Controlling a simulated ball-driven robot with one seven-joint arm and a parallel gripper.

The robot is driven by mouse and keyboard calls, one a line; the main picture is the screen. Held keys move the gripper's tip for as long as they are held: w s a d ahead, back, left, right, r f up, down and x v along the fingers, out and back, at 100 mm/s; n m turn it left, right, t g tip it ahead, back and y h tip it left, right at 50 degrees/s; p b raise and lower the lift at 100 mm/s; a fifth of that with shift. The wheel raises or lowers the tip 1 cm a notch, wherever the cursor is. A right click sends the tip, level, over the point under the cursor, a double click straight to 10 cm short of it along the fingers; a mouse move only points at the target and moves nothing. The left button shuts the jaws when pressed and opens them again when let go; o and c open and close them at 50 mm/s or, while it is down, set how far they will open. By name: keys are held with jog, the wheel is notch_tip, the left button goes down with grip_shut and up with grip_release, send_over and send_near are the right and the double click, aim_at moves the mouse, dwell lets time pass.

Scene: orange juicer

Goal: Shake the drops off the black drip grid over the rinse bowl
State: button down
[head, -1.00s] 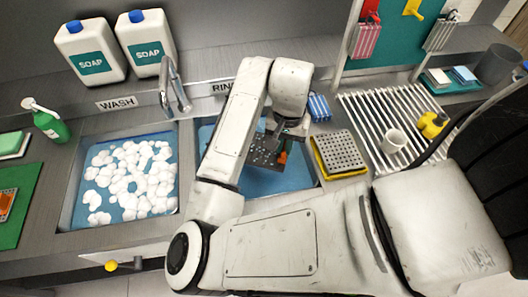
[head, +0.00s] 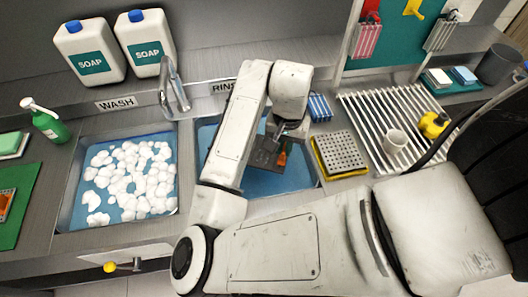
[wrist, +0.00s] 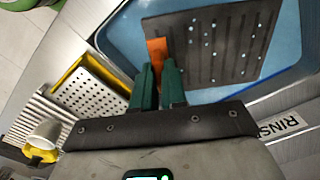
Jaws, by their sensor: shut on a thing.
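The black drip grid (head: 262,154) is a dark flat plate with an orange tab, held over the blue rinse bowl (head: 272,185). In the wrist view the grid (wrist: 222,50) shows rows of slots and several pale spots; I cannot tell which are drops and which are holes. My gripper (head: 284,136) is at the grid's tab end. Its green fingers (wrist: 158,75) are shut at the orange tab (wrist: 158,50). The rinse bowl (wrist: 115,38) shows around and beyond the grid. My arm hides part of the bowl in the head view.
The wash basin (head: 72,210) with white foam is at left. A perforated metal tray on a yellow base (head: 340,152) sits right of the rinse bowl. Farther right, a slatted rack (head: 375,115) holds a white cup (head: 395,141). The tap (head: 174,85) stands between the basins.

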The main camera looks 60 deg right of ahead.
jog(key=shift+r, duration=0.3)
notch_tip(320, 180, down, 4)
jog(key=b, duration=0.3)
jog(key=shift+r, duration=0.25)
